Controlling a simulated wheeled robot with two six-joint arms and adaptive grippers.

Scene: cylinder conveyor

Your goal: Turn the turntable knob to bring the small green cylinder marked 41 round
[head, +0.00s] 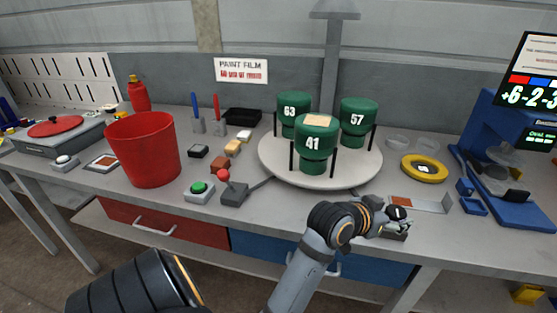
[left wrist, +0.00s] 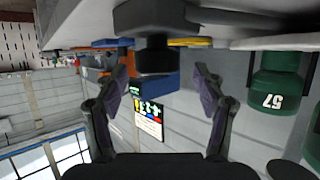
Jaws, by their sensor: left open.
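The green cylinder marked 41 (head: 312,150) stands upright at the front of the round white turntable (head: 270,165). Green cylinders marked 63 (head: 289,112) and 57 (head: 358,118) stand behind it to the left and right; 57 (left wrist: 272,98) also shows upside down at the right of the left wrist view. My left gripper (head: 400,222) is at the bench front, right of the turntable, with its fingers apart. In the left wrist view a dark knob (left wrist: 156,55) appears ahead between the open fingers (left wrist: 162,85); contact cannot be told. My right gripper is out of view.
A yellow ring (head: 424,168) and a blue stand (head: 510,195) are to the right. A red bucket (head: 143,150), a green button (head: 198,188) and a red-topped joystick (head: 232,190) are to the left. Thin black posts stand around the cylinders.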

